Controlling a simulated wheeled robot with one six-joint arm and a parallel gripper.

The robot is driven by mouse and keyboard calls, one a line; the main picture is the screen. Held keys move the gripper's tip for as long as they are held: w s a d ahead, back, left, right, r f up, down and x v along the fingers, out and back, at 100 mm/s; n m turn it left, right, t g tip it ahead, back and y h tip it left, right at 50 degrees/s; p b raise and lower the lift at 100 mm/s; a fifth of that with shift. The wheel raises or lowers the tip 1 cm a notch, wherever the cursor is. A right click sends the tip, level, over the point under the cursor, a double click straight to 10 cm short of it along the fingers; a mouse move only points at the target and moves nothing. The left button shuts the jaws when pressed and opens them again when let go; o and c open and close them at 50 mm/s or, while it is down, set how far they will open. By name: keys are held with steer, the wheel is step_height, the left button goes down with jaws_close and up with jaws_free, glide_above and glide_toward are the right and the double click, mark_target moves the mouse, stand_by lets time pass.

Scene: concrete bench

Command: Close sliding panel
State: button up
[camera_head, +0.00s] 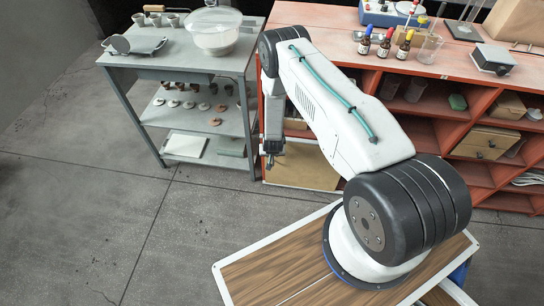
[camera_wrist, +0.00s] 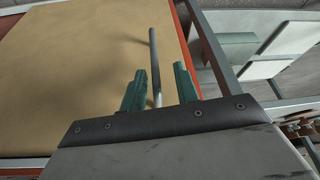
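The tan sliding panel (camera_head: 305,168) is at the lower left of the orange shelf unit, partly behind my arm. In the wrist view the tan panel (camera_wrist: 85,75) fills the upper left, with a grey bar handle (camera_wrist: 153,50) near its right edge. My gripper (camera_head: 271,160) is in front of the panel's left side in the head view. In the wrist view my gripper (camera_wrist: 159,82) is open, with green fingers on either side of the bar's lower end. Gaps show between bar and fingers. I cannot tell how deep the bar sits between them.
A grey metal cart (camera_head: 124,101) with cups, discs and a large bowl (camera_head: 214,40) stands close to the left of my gripper. The orange shelf unit (camera_head: 430,135) holds bottles and boxes. Bare concrete floor (camera_head: 90,220) lies at the left front.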

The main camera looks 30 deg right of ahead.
steer(key=v, duration=0.4)
steer(key=shift+r, duration=0.1)
stand_by(0.4)
